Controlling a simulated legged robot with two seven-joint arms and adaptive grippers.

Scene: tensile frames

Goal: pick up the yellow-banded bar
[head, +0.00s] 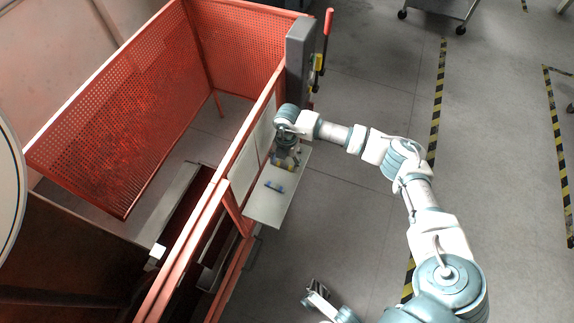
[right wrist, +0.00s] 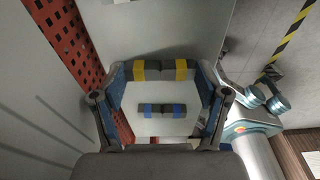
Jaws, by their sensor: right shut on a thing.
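The yellow-banded bar (head: 283,164), dark with two yellow bands, is at my right gripper (head: 287,156), over the pale shelf (head: 265,212). In the right wrist view the bar (right wrist: 153,70) spans between the fingers of my right gripper (right wrist: 162,74), which are shut on its ends. I cannot tell whether the bar still touches the shelf. A blue-banded bar (head: 274,187) lies on the shelf nearer to me; it also shows in the right wrist view (right wrist: 162,110). My left gripper (head: 317,290) is at the bottom, away from the shelf; its opening is too small to judge.
An orange frame with perforated panels (head: 130,120) stands left of the shelf. The grey floor to the right is open, with yellow-black tape (head: 437,95) and a cart (head: 440,8) at the back.

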